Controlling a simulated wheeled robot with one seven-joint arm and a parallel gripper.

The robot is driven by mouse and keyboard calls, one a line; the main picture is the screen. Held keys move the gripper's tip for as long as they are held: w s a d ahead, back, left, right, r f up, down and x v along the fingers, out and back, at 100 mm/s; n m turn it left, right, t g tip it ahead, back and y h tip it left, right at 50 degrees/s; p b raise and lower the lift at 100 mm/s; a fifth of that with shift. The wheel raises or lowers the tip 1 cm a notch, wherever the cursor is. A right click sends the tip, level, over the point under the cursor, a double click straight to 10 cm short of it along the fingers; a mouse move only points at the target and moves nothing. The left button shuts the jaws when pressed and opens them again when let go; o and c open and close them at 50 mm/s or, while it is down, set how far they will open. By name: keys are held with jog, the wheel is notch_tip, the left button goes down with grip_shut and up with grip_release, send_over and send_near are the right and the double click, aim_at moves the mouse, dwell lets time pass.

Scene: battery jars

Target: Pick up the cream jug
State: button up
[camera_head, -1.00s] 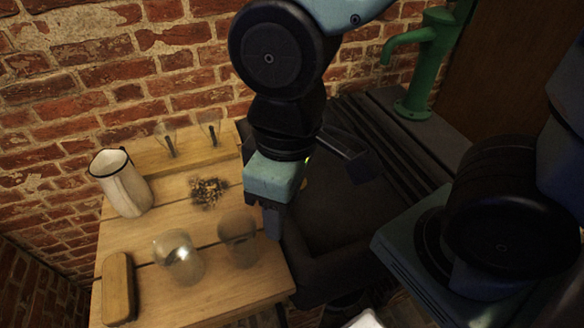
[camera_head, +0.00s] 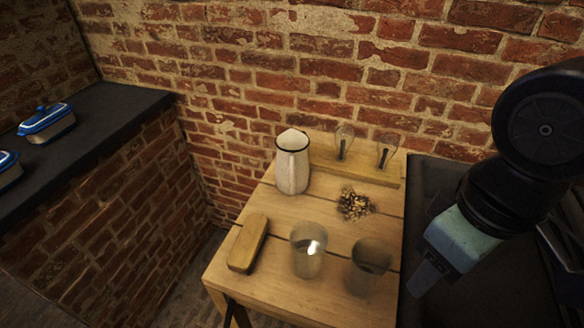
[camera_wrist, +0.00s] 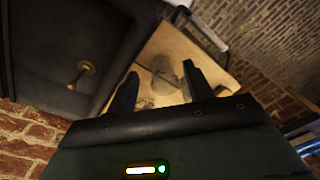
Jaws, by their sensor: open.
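The cream jug (camera_head: 292,167) is a tall cream pitcher with a dark rim and a spout. It stands upright at the back left of the wooden table (camera_head: 290,290) in the head view. My gripper (camera_head: 424,284) is at the right of the head view, over the dark sink area beside the table, well apart from the jug. In the wrist view my gripper (camera_wrist: 155,85) shows two fingers spread apart with nothing between them. A cream-white shape (camera_wrist: 205,28) lies past the table in the wrist view; I cannot tell whether it is the jug.
Two glass jars (camera_head: 308,254) (camera_head: 368,268) stand at the table's front. A wooden block (camera_head: 248,243) lies at the left and a small pile (camera_head: 355,204) in the middle. A rack with two glass pieces (camera_head: 352,165) is at the back, near the brick wall (camera_head: 330,60).

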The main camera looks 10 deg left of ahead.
aim_at(293, 153)
jog(key=o, duration=0.6)
jog(key=shift+w+f, duration=0.1)
jog(key=shift+w, duration=0.1)
jog(key=shift+c, duration=0.2)
jog(key=w+a+f+n+t+y+b, duration=0.2)
jog(key=w+f+y, duration=0.1)
jog(key=w, duration=0.6)
jog(key=w+a+f+n+t+y+b, duration=0.1)
jog(key=w+f+y, duration=0.3)
jog(key=w, duration=0.5)
jog(key=w+a+f+n+t+y+b, duration=0.2)
jog(key=w+a+f+n+y+b, duration=0.1)
jog(key=w, duration=0.6)
jog(key=shift+w+a+f+t+y, duration=0.2)
jog(key=shift+a+f+t+y, duration=0.1)
jog(key=shift+f+y, duration=0.4)
jog(key=shift+d+n+y, duration=0.2)
jog(key=shift+n+y, duration=0.1)
jog(key=shift+y, duration=0.7)
jog(key=w+a+y, duration=0.1)
jog(key=a, duration=0.4)
jog(key=w+a+y+p, duration=0.1)
jog(key=a, duration=0.4)
jog(key=w+a+n+g+y, duration=0.1)
jog(key=a, duration=0.4)
jog(key=shift+a+r+p, duration=0.2)
jog(key=shift+r+p, duration=0.1)
jog(key=shift+r, duration=0.1)
